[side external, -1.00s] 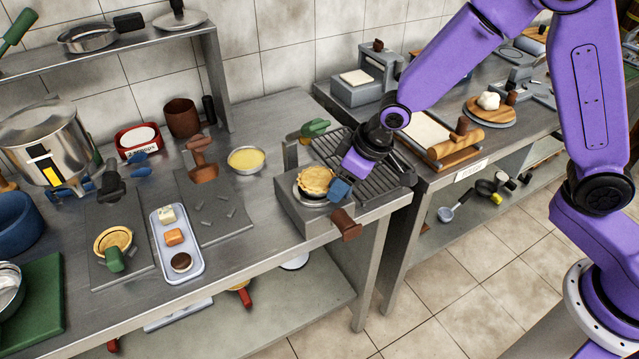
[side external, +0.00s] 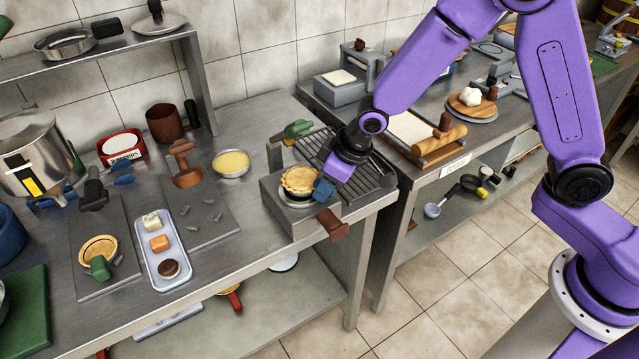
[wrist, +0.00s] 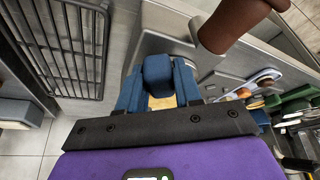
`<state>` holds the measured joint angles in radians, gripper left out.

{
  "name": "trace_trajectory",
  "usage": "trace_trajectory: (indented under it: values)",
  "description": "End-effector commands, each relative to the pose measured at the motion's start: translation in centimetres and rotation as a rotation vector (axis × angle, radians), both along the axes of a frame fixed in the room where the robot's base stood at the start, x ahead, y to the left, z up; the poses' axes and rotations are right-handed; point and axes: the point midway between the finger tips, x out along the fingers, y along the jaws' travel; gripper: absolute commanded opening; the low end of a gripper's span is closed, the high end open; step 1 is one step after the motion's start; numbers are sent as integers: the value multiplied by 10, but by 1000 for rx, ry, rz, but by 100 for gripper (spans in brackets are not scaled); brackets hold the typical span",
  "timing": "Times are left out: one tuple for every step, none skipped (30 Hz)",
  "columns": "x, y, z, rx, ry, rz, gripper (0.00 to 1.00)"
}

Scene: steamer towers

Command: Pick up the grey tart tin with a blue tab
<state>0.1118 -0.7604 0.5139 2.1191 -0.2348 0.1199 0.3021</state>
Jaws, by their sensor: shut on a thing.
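The tart tin, filled with a golden crust (side external: 298,181), is at the grey block-shaped stand (side external: 300,220) near the table's front right edge. Its blue tab (side external: 324,188) points right, towards my gripper (side external: 329,182). In the wrist view, the blue tab (wrist: 158,72) sits between my blue fingers, and my gripper is shut on it. A sliver of yellow shows below the tab there; most of the tin is hidden. A dark gap shows under the tin's near edge; I cannot tell whether it still touches the stand.
A brown handle (side external: 333,224) sticks out of the stand's front. A black wire rack (side external: 359,180) lies close on the right. Another tart with a green tab (side external: 98,252) and a tray (side external: 166,271) are at left. A yellow-filled bowl (side external: 231,164) stands behind.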

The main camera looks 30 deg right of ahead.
Motion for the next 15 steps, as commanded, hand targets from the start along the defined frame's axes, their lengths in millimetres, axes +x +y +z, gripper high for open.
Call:
trace_trajectory:
  values:
    - [1,0,3,2,-3,0,0]
    - [1,0,4,2,-3,0,0]
    - [1,0,7,2,-3,0,0]
    - [1,1,9,2,-3,0,0]
    - [1,1,13,3,-5,0,0]
    - [1,1,17,4,-4,-1,0]
    - [1,1,22,4,-6,-1,0]
    - [1,1,27,5,-7,-1,0]
    - [0,0,35,5,-5,-1,0]
    - [-4,-2,38,4,-5,0,0]
    - [-8,-3,42,3,-4,1,0]
    - [-12,-6,48,4,-6,1,0]
    - [-16,-8,53,4,-5,1,0]
    - [-20,-9,58,4,-6,1,0]
    - [-24,-11,65,5,-6,1,0]
